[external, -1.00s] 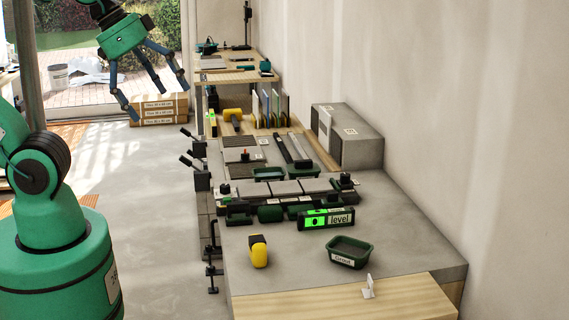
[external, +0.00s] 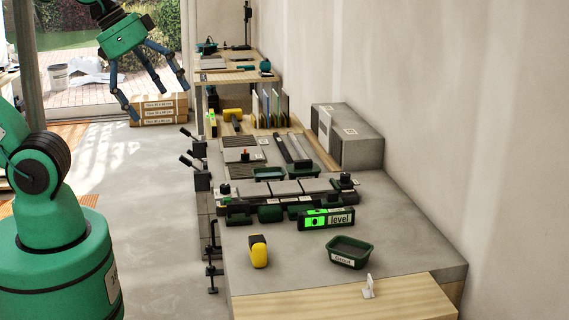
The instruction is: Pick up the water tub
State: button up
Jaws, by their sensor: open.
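My gripper (external: 158,100) hangs at the upper left with its fingers spread, open and empty. It is in the air, left of the workbench and well apart from the tubs. No tub with a readable water label shows. Two dark green tubs sit side by side on the bench behind the row of tiles, a left one (external: 268,174) and a right one (external: 304,171); I cannot tell whether either is the water tub. A dark green tub labelled "Grout" (external: 348,254) stands nearer the front, upright on the bench.
The grey bench (external: 410,240) is clear at its front right. A green-lit level (external: 326,219), a yellow and black tool (external: 258,251) and a row of grey tiles (external: 286,188) lie on it. Clamps (external: 212,262) stick out along its left edge. Tile boxes (external: 158,110) stand on the floor.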

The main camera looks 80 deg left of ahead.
jog(key=shift+w+r, duration=0.1)
jog(key=shift+c, duration=0.4)
dwell(0.3)
jog(key=w+a+g+p, duration=0.1)
jog(key=w+a, duration=0.3)
jog(key=w, duration=0.3)
jog(key=w+a+g, duration=0.1)
jog(key=w+a, duration=0.3)
jog(key=w, duration=0.2)
jog(key=g+p, duration=0.3)
jog(key=g, duration=0.1)
send_over(268, 179)
jog(key=a, duration=0.2)
notch_tip(268, 179, down, 26)
jog(key=shift+w+b, duration=0.25)
jog(key=shift+b, duration=0.05)
jog(key=shift+f+b, duration=0.35)
jog(key=shift+f, duration=3.9)
